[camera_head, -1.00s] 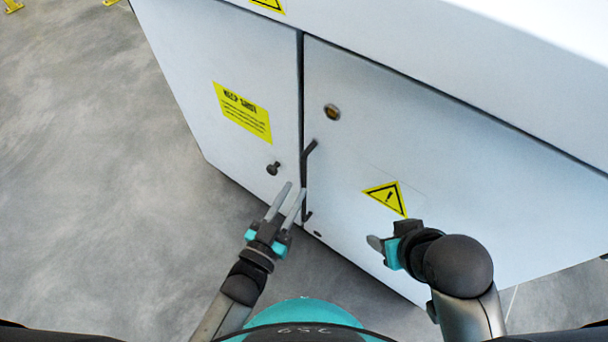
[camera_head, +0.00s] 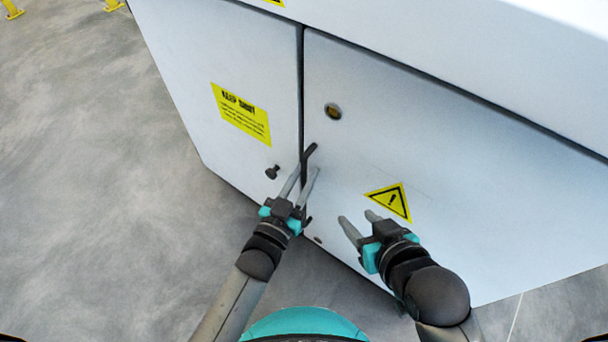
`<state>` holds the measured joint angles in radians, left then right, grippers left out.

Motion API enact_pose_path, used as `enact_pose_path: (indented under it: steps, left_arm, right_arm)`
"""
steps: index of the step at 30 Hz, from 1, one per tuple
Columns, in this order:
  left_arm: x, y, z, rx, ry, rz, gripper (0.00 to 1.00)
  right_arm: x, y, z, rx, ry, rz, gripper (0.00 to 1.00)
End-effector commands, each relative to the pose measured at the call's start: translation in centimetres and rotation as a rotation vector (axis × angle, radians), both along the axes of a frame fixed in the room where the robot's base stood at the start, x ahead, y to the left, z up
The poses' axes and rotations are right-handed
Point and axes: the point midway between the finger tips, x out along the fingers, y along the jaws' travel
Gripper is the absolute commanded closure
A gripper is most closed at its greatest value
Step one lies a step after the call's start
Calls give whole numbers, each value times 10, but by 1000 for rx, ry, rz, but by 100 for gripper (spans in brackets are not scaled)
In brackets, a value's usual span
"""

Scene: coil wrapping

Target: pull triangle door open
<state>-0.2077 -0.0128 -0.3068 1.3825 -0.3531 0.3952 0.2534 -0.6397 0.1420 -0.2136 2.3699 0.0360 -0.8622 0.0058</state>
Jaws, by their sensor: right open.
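The triangle door (camera_head: 430,150) is the right-hand white door of the cabinet, with a yellow warning triangle (camera_head: 391,201) on it. It looks closed, its edge along the dark vertical gap. A dark bar handle (camera_head: 308,153) stands at its left edge; the middle of the handle is hidden by my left gripper. My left gripper (camera_head: 304,177) is open, its two fingers reaching up at the handle, one to each side of it in the picture. Whether they touch it I cannot tell. My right gripper (camera_head: 356,222) is open and empty, in front of the door, left of and below the triangle.
The left door (camera_head: 235,60) carries a yellow text sign (camera_head: 241,114) and a small dark knob (camera_head: 272,172). A round lock (camera_head: 333,111) sits on the right door. Grey floor (camera_head: 90,200) lies free at the left.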

Motion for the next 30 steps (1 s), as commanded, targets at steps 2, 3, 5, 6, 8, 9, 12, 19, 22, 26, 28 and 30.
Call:
enact_pose_path:
  steps: [2, 3, 5, 6, 8, 9, 12, 19, 22, 26, 28, 30]
  left_arm:
    - [0, 0, 0, 0, 0, 0, 72]
    - [0, 0, 0, 0, 0, 0, 72]
    - [0, 0, 0, 0, 0, 0, 76]
    - [0, 0, 0, 0, 0, 0, 81]
    - [0, 0, 0, 0, 0, 0, 87]
    - [0, 0, 0, 0, 0, 0, 92]
    - [0, 0, 0, 0, 0, 0, 100]
    - [0, 0, 0, 0, 0, 0, 100]
    - [0, 0, 0, 1, 0, 0, 100]
    - [0, 0, 0, 1, 0, 0, 100]
    - [0, 0, 0, 1, 0, 0, 100]
    - [0, 0, 0, 1, 0, 0, 100]
  right_arm:
    - [0, 0, 0, 0, 1, 0, 50]
    - [0, 0, 0, 0, 1, 0, 50]
    - [0, 0, 0, 0, 1, 0, 50]
    - [0, 0, 0, 0, 1, 0, 50]
    - [0, 0, 0, 0, 1, 0, 50]
    - [0, 0, 0, 0, 1, 0, 50]
    - [0, 0, 0, -1, 2, 0, 50]
    - [0, 0, 0, -1, 2, 0, 50]
    - [0, 0, 0, -1, 2, 0, 50]
    - [0, 0, 0, -1, 2, 0, 50]
    - [0, 0, 0, -1, 2, 0, 50]
    - [0, 0, 0, -1, 2, 0, 50]
